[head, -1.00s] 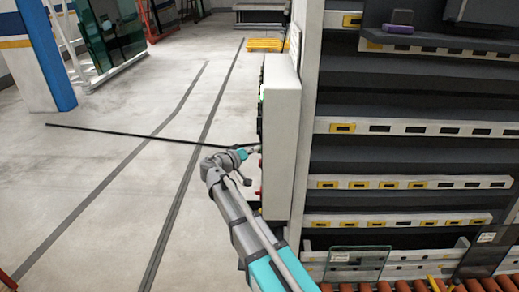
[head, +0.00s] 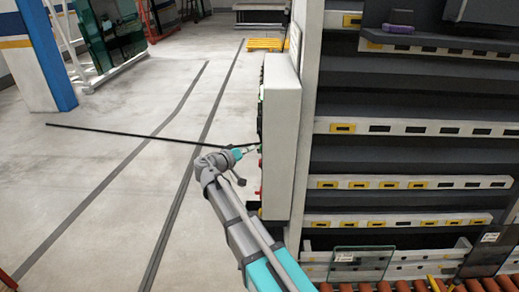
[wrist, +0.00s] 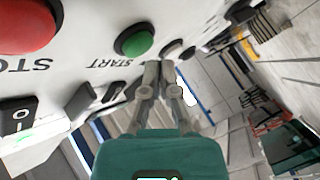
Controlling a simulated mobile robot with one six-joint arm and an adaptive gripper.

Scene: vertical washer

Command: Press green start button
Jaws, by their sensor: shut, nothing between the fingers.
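The green start button (wrist: 134,40) sits on a white control panel (wrist: 75,60) in the wrist view, with the word START printed beside it. My gripper (wrist: 158,68) is shut and empty. Its fingertips appear just below and to the right of the green button in that view, close to the panel; I cannot tell whether they touch it. In the head view my gripper (head: 254,147) reaches the left face of the white control box (head: 283,140). The button's face cannot be made out clearly there.
A large red stop button (wrist: 25,22) and a black rotary switch (wrist: 18,115) are on the same panel. A thin black bar (head: 120,134) crosses behind my gripper in the head view. Open floor (head: 100,190) lies to the left; rollers (head: 400,287) lie at lower right.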

